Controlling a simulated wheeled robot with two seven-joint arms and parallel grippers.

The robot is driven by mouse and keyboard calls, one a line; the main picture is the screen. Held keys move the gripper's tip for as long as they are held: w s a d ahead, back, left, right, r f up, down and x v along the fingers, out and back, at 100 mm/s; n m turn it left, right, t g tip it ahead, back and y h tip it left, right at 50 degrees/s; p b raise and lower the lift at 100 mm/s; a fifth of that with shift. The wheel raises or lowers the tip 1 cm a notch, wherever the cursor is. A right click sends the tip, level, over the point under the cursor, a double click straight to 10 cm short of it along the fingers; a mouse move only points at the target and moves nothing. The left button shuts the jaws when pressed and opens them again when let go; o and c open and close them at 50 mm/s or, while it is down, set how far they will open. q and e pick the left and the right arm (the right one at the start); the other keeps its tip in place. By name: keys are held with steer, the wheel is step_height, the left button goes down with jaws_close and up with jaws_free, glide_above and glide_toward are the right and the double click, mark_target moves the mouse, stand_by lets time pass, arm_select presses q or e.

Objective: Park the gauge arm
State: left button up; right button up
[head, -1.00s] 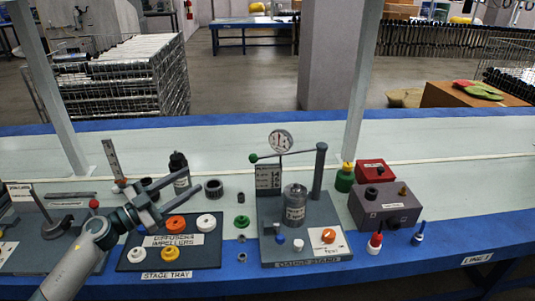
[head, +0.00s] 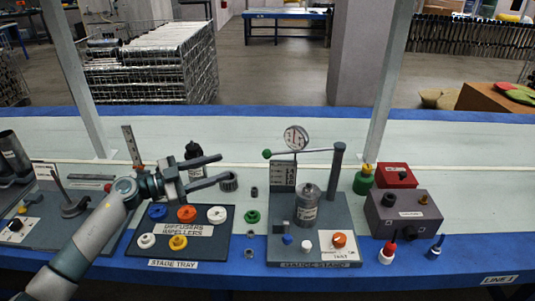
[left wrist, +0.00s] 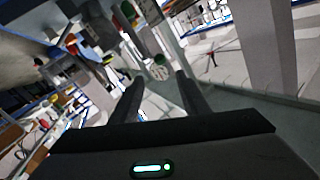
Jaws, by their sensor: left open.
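The gauge arm (head: 318,150) is a thin bar running left from a grey post (head: 337,180) on the gauge stand (head: 327,205). It carries a round dial gauge (head: 296,138) and ends at the left in a green knob (head: 267,153). A steel cylinder (head: 307,205) stands on the stand below the arm. My left gripper (head: 227,167) is open and empty, left of the green knob and apart from it, fingers pointing right. In the left wrist view a green round end, probably the knob (left wrist: 160,60), shows ahead between the fingertips. My right gripper is not in view.
The stage tray (head: 215,253) with coloured rings lies below my left gripper. A purple-grey box (head: 403,212) and red box (head: 397,175) are right of the stand.

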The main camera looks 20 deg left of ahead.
mark_target(263, 154)
arm_select(q)
steer(key=p+x, duration=0.1)
steer(key=x, duration=1.4)
steer(key=shift+w+d, duration=0.5)
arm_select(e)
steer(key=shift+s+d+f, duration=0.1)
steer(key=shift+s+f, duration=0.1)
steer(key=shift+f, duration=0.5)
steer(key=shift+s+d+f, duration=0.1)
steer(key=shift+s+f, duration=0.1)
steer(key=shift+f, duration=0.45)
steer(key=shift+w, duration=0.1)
arm_select(q)
steer(key=shift+c, duration=1.1)
jaws_close()
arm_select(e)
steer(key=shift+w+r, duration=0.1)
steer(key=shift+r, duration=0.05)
